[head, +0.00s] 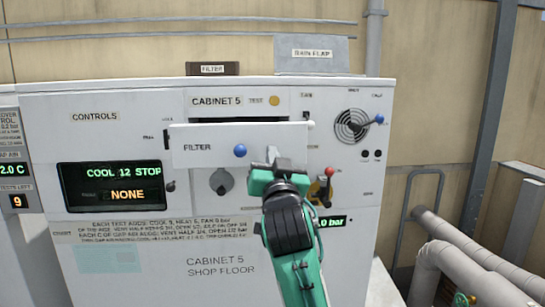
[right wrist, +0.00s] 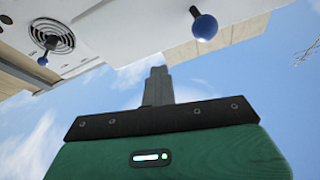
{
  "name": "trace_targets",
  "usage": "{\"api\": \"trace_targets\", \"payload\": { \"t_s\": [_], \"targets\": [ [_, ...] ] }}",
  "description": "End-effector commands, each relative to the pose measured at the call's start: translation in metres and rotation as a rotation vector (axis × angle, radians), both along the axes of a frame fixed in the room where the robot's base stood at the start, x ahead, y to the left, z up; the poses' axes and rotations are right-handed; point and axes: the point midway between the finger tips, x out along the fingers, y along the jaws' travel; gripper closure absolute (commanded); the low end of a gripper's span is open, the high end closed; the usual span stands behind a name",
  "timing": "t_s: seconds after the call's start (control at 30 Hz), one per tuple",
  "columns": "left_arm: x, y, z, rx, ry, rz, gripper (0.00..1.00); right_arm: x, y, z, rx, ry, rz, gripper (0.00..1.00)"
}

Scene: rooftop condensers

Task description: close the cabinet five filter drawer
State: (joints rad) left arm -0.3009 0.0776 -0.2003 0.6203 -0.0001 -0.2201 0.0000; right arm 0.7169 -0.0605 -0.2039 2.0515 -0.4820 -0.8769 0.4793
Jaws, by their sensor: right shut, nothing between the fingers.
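The cabinet five filter drawer (head: 205,134) is a white front marked FILTER, standing out from the cabinet face with a dark gap above it. Its blue knob (head: 240,151) is left of my right gripper (head: 272,159); the knob also shows in the right wrist view (right wrist: 204,27). My right gripper is shut and empty, its fingers pointing at the right part of the drawer front. In the right wrist view its fingers (right wrist: 158,86) are together with nothing between them. I cannot tell whether the tips touch the drawer. My left gripper is not in view.
Cabinet 5 (head: 300,250) has a round vent with a blue-tipped lever (head: 379,118) at the upper right. A red-knobbed lever (head: 329,173) is just right of my gripper. A display (head: 113,187) sits left. Thick pipes (head: 460,270) run at the right.

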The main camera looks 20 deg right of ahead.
Motion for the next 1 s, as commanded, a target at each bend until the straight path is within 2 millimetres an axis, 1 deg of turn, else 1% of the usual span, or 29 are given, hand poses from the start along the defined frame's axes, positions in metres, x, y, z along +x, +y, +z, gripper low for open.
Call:
{"api": "trace_targets", "payload": {
  "t_s": [0.2, 0.7, 0.73, 0.8, 0.87, 0.9, 0.97, 1.0],
  "targets": [
    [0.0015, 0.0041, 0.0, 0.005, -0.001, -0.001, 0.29, 0.0001, -0.0001, 0.0, 0.0, 0.0, 0.0, 1.0],
    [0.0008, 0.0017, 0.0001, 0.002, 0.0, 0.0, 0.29, 0.0, -0.0001, 0.0001, 0.0, 0.0, 0.0, 1.0],
    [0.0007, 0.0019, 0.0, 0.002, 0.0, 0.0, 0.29, 0.0, -0.0001, 0.0, 0.0, 0.0, 0.0, 0.98],
    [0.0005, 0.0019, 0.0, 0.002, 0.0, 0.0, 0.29, 0.0, -0.0001, 0.0, 0.0, 0.0, 0.0, 0.84],
    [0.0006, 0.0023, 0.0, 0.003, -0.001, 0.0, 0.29, 0.0, -0.0001, 0.0, 0.0, 0.0, 0.0, 0.73],
    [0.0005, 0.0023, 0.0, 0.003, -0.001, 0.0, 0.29, 0.0, -0.0001, 0.0, 0.0, 0.0, 0.0, 0.65],
    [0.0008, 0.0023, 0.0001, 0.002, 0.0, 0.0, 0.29, 0.0, -0.0001, 0.0, 0.0, 0.0, 0.0, 0.53],
    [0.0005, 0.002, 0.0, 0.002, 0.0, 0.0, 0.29, 0.0, -0.0001, 0.0, 0.0, 0.0, 0.0, 0.52]
  ]
}}
